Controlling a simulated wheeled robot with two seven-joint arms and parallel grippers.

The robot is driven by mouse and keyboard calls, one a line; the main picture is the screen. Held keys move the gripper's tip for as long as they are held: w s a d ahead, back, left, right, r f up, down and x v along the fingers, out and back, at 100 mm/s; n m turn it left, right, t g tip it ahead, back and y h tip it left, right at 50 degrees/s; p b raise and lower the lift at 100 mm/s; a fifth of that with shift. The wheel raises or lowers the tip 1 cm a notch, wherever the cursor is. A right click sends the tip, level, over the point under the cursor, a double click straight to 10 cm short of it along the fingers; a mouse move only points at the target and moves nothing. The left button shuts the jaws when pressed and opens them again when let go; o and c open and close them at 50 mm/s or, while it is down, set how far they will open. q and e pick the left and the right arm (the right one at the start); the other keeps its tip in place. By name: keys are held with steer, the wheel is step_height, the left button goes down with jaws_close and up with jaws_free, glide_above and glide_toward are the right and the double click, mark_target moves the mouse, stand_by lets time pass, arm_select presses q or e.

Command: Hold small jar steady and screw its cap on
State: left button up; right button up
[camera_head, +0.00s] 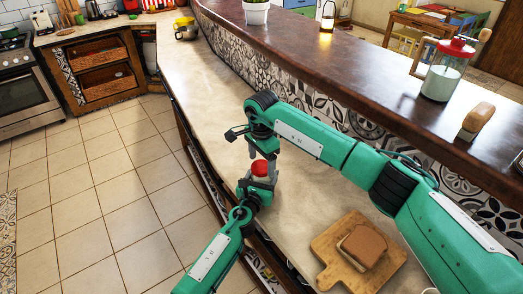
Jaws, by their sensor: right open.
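A small jar is largely hidden between the fingers of my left gripper (259,184), over the counter near its front edge. My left gripper appears closed around the jar's body. The red cap (261,168) shows on top of the jar, roughly level. I cannot tell whether it is threaded on. My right gripper (261,153) comes in from above, fingers pointing down, just over the cap. It is open, and I cannot tell whether its fingers touch the cap.
A wooden board (340,272) with bread (363,247) lies on the counter at lower right. On the raised dark ledge (345,58) stand a glass jug with a red lid (443,78), a wooden-topped object (476,121) and a lantern (327,20).

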steer(key=shift+f, duration=0.65)
steer(key=c, duration=1)
steer(key=shift+c, duration=0.2)
